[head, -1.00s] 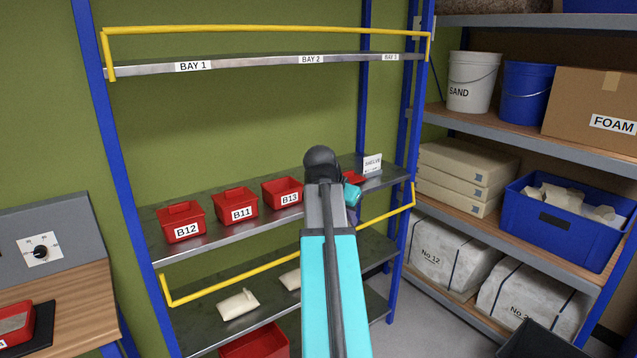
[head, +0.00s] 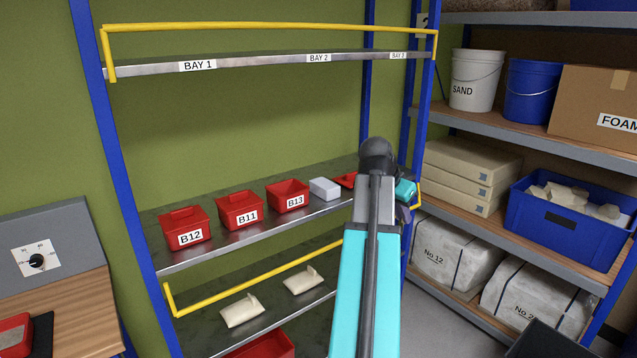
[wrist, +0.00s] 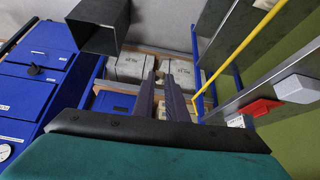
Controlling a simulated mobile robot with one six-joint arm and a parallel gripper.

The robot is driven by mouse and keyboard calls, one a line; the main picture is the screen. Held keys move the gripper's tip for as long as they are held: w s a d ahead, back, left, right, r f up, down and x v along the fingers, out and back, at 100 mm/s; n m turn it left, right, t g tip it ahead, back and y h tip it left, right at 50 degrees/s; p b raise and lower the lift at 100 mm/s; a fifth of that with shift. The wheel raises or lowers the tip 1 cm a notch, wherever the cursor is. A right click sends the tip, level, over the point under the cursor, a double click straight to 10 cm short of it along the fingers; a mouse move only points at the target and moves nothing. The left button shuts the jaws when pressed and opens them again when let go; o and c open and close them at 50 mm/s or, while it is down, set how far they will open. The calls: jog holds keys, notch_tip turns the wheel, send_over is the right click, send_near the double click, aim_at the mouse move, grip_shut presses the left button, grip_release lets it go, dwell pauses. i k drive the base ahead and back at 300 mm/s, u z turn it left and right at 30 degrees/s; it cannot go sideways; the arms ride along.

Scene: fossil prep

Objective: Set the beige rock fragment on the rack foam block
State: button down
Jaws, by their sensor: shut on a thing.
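The rack foam block (head: 324,189) is a pale grey-white block on the rack's middle shelf (head: 222,244), just right of bin B13. Its top looks bare. A pale block, seemingly the same one, shows at the right of the wrist view (wrist: 297,88). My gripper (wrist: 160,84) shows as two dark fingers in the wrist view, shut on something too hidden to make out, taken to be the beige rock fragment.
Red bins B12 (head: 184,231), B11 (head: 240,212) and B13 (head: 288,197) stand left of the foam block. Another red bin (head: 345,180) is just right of it. Yellow rails (head: 258,277) run along the rack. A blue crate of pale rocks (head: 567,230) stands on the right-hand shelving.

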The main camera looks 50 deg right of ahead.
aim_at(324, 182)
jog(key=i, duration=1.25)
